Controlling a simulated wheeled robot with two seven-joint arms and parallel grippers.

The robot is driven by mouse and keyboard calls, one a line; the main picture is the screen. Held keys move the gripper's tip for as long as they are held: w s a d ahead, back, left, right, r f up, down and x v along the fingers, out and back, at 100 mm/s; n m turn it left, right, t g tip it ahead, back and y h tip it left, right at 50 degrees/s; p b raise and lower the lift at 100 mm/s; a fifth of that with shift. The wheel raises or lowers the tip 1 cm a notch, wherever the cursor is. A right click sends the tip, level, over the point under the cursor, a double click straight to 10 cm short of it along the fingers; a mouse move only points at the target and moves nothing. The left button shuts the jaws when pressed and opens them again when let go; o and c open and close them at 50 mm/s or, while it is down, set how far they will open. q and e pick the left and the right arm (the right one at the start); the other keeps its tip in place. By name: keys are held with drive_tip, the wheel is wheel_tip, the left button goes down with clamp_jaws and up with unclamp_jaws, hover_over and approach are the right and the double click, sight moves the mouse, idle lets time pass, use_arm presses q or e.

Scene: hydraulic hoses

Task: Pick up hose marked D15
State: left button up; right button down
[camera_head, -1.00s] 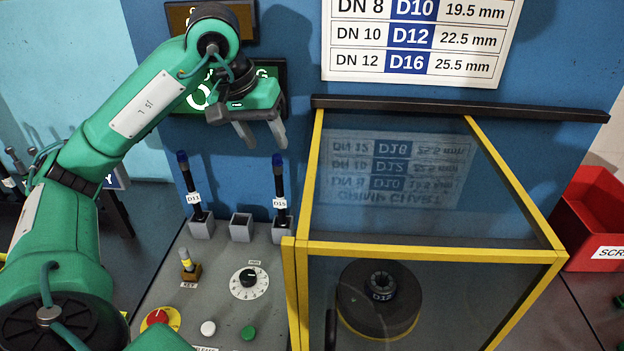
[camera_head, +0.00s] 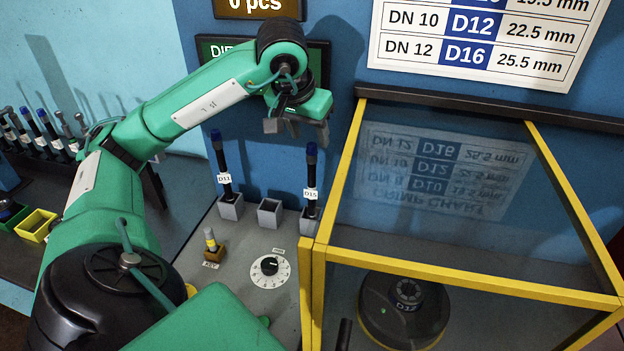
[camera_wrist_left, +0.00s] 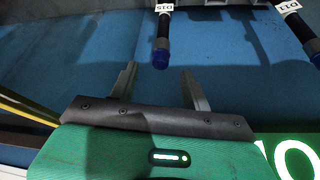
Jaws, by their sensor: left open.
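The hose marked D15 (camera_head: 311,179) stands upright in a grey holder, dark with a blue top end and a white tag. My left gripper (camera_head: 297,130) is open and empty, above the hose's blue end and apart from it. In the left wrist view, the D15 hose (camera_wrist_left: 163,38) hangs into the picture from the top, its blue end just beyond the gap between the fingertips of my left gripper (camera_wrist_left: 159,72). My right gripper is not in view.
A hose marked D11 (camera_head: 223,168) stands left of an empty grey holder (camera_head: 270,212). A yellow-framed clear enclosure (camera_head: 430,262) stands close on the right of D15. A key switch (camera_head: 212,245) and dial (camera_head: 270,268) are in front. More hoses (camera_head: 45,130) stand far left.

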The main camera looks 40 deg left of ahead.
sight(310, 146)
use_arm(q)
drive_tip(key=shift+s+p+x, duration=0.15)
drive_tip(key=shift+p+x, duration=0.2)
drive_tip(key=shift+x, duration=0.8)
drive_tip(key=shift+s+p+x, duration=0.15)
drive_tip(key=shift+p+x, duration=0.15)
drive_tip(key=shift+x, duration=0.85)
drive_tip(key=shift+w+f, duration=0.3)
drive_tip(key=shift+f, duration=0.35)
drive_tip(key=shift+c, duration=0.2)
clamp_jaws()
